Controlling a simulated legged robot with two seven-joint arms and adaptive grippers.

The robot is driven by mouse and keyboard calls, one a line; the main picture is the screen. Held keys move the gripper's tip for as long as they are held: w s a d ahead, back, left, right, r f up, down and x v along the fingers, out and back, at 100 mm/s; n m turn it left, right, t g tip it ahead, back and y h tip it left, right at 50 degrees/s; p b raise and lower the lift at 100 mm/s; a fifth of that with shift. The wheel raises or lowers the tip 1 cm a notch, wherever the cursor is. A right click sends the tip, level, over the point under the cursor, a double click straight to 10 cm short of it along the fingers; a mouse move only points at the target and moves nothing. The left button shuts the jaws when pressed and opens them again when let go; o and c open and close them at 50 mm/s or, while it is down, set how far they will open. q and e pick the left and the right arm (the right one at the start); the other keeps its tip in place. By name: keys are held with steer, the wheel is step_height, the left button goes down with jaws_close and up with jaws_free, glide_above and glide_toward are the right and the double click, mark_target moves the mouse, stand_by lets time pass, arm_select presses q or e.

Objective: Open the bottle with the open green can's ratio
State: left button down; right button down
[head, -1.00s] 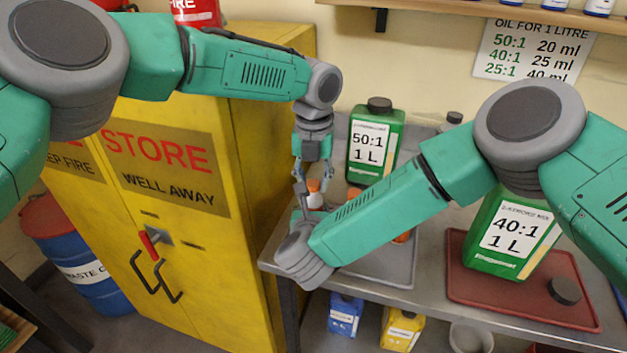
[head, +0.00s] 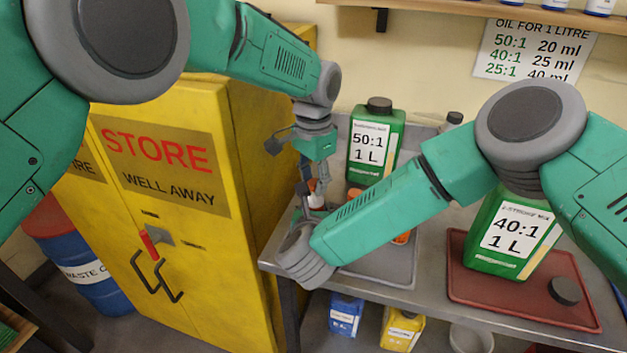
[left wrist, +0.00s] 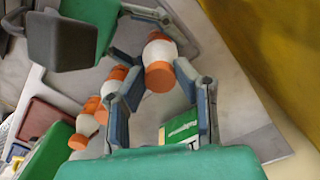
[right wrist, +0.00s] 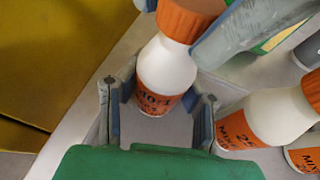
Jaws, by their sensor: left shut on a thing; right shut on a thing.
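The open green can (head: 510,235), marked 40:1, stands on a red tray with its dark cap (head: 565,290) lying beside it. A white bottle with an orange cap (head: 316,197) is upright between my grippers. In the right wrist view this bottle (right wrist: 167,75) has an orange label that seems to read 40:1. My right gripper (right wrist: 160,98) is shut around its body. My left gripper (left wrist: 160,88) comes from above and is shut on the orange cap (left wrist: 159,77). The cap still sits on the bottle. In the head view my right forearm hides the right fingers.
Other orange-capped bottles (left wrist: 88,123) stand close by on the grey tray (head: 400,265); one label (right wrist: 240,130) begins with 25. A closed green 50:1 can (head: 374,145) is behind. A yellow cabinet (head: 200,250) stands left of the bench.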

arm_select(q)
steer(key=shift+w+r+n, duration=0.1)
steer(key=shift+w+n, duration=0.05)
steer(key=shift+n, duration=0.25)
steer(key=c, duration=1.3)
jaws_free()
steer(key=shift+o, duration=0.2)
